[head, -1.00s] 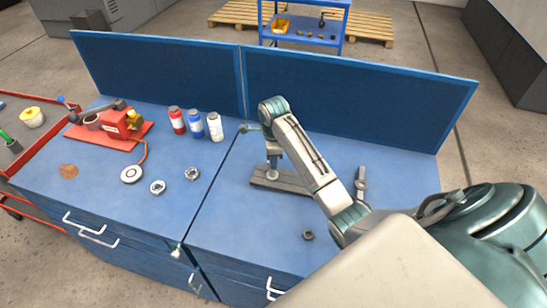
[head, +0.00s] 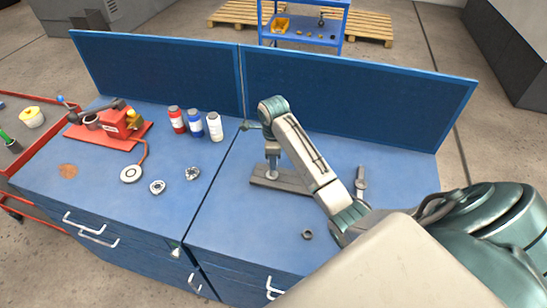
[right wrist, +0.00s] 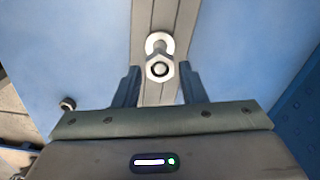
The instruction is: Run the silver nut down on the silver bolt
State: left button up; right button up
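In the right wrist view the silver nut (right wrist: 152,70) shows as a bright hexagon around the round end of the silver bolt (right wrist: 160,69). A pale round shape lies just beyond it, over a grey bar (right wrist: 152,14). The bar also lies on the blue bench in the head view (head: 298,187). My right gripper (right wrist: 158,84) is open, with one finger on each side of the nut and a visible gap on both sides. In the head view my right gripper (head: 272,157) points down over the bar. My left gripper is not in view.
A dark nut (head: 307,234) lies loose near the bench front. A grey tool-like piece (head: 361,178) lies right of the bar. Left are two silver round parts (head: 192,174), three bottles (head: 196,125) and a red device (head: 115,124). A blue panel (head: 350,97) stands behind.

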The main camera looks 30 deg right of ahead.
jog(key=n, duration=0.6)
jog(key=shift+w, duration=0.15)
jog(key=n, duration=1.1)
jog(key=shift+w+a+n, duration=0.1)
jog(key=shift+w+n, duration=0.05)
jog(key=shift+n, duration=0.25)
jog(key=n, duration=0.5)
jog(key=shift+w+n, duration=0.1)
jog(key=shift+n, duration=0.2)
grip_shut()
